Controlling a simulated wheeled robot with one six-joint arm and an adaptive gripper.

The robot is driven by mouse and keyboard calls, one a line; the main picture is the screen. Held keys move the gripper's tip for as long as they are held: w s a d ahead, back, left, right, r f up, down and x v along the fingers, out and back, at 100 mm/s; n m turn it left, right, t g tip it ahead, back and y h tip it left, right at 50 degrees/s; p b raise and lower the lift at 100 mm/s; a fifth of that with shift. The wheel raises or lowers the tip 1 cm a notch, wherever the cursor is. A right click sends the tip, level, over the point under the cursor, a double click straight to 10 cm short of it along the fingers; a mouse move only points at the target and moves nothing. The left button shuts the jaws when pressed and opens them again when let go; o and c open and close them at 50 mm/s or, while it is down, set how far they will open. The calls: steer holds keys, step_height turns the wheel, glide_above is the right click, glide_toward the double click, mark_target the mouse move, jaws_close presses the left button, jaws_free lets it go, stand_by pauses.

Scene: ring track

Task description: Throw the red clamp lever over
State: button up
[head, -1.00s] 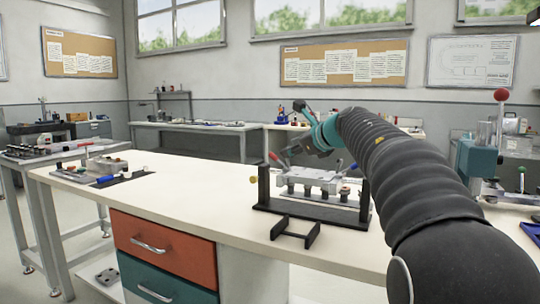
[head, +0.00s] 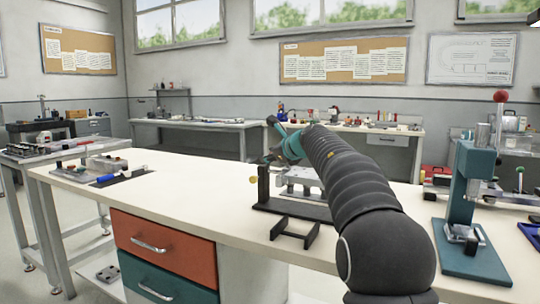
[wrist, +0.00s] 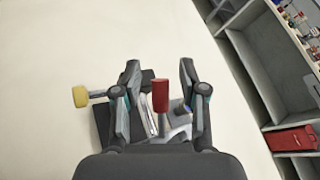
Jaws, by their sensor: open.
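The red clamp lever (wrist: 160,95) shows in the wrist view as a red grip on a metal stem. It lies between the two fingers of my gripper (wrist: 160,90), which are apart, with gaps on both sides of the grip. In the head view my arm hides the lever and most of the silver clamp fixture (head: 300,177). My gripper (head: 272,157) is above the fixture's left end there, and its fingertips are hard to make out.
A black frame (head: 263,188) with a yellow knob (wrist: 80,96) stands beside the fixture. A small black stand (head: 295,231) is in front. A teal press (head: 461,190) stands to the right. Another fixture (head: 88,170) is at the bench's left end. The bench between is clear.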

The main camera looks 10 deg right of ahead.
jaws_close()
steer(key=shift+d+f+t+b, duration=0.15)
steer(key=shift+t+b, duration=0.15)
steer(key=shift+b, duration=0.85)
steer(key=shift+s+m+y+b, duration=0.15)
steer(key=shift+m+y+b, duration=0.2)
steer(key=shift+b, duration=0.4)
steer(key=shift+d+r+t+y+b, duration=0.15)
steer(key=shift+r+t+y+b, duration=0.15)
steer(key=shift+t+b, duration=0.45)
steer(key=shift+s+r+m+b, duration=0.1)
steer(key=shift+r+m+b, duration=0.15)
steer(key=shift+r+b, duration=0.15)
